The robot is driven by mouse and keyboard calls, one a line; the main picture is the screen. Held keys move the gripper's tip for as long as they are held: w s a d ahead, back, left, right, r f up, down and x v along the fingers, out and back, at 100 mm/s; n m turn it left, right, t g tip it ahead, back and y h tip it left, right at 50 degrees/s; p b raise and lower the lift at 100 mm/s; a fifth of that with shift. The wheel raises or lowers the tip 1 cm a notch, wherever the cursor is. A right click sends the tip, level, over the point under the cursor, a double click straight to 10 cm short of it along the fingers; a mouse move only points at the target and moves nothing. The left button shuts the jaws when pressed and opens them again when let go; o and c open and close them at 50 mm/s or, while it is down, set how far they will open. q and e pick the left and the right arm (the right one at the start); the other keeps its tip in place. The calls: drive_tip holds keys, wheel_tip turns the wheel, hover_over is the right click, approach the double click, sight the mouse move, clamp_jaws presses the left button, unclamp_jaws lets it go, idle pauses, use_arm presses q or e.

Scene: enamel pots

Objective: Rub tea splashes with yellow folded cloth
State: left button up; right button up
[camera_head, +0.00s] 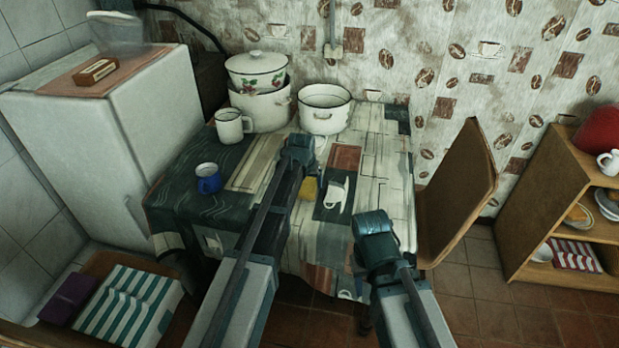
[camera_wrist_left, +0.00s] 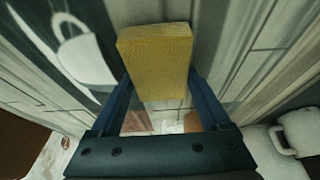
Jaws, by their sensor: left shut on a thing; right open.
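The yellow folded cloth (camera_head: 309,188) is a small thick block over the right-middle part of the table. In the left wrist view the cloth (camera_wrist_left: 155,55) sits between the fingers of my left gripper (camera_wrist_left: 160,88), which is shut on it. I cannot tell whether it touches the tabletop. In the head view my left wrist and arm hide part of that gripper. My right gripper (camera_head: 373,228) is open and empty near the table's front right edge, its fingers mostly hidden. I cannot make out the tea splashes on the patterned tablecloth (camera_head: 340,242).
A wooden chair (camera_head: 458,190) is at the right. The table's right side looks clear.

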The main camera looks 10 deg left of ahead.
sight(304, 193)
use_arm(q)
drive_tip(key=shift+s, duration=0.65)
drive_tip(key=shift+s+a, duration=0.1)
drive_tip(key=shift+s, duration=1.85)
drive_tip(key=shift+s, duration=0.1)
drive_tip(key=shift+s+f, duration=0.15)
drive_tip(key=shift+s, duration=1.85)
drive_tip(key=shift+a, duration=0.1)
